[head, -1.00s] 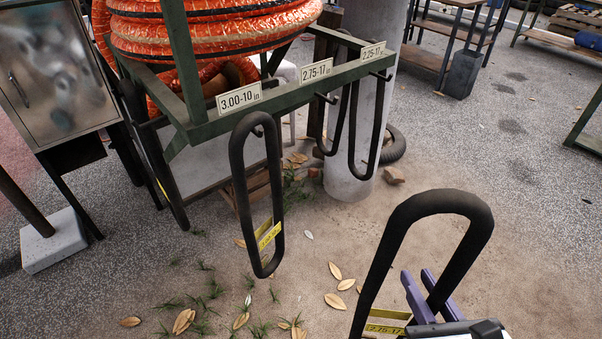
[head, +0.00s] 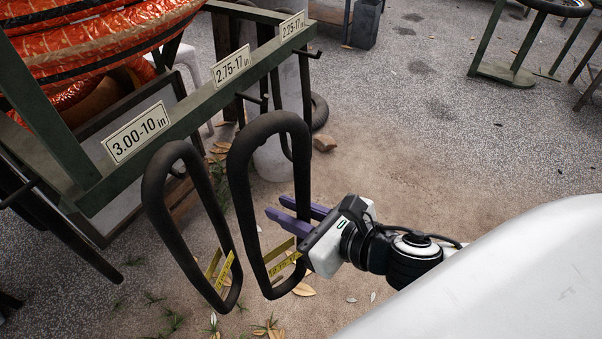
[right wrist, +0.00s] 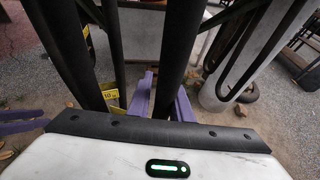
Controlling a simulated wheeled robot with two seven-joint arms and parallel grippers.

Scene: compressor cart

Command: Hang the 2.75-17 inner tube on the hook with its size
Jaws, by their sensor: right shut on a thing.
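My right gripper (head: 290,215) is shut on the right side of a black inner tube (head: 240,180), a long upright loop with a yellow size band (head: 283,262) low down. The band is too small to read surely now. The tube's top is close to the hook (head: 264,99) under the sign "2.75-17 in" (head: 231,66); I cannot tell whether the hook is inside the loop. In the right wrist view, the tube (right wrist: 178,50) stands between the purple fingers (right wrist: 162,100).
Another yellow-banded tube (head: 155,205) hangs at the "3.00-10 in" sign (head: 137,132), close left of the held one. A further tube (head: 307,110) hangs near the "2.25-17 in" sign (head: 292,25). The green rack rail (head: 190,122) carries the signs. Open ground lies right.

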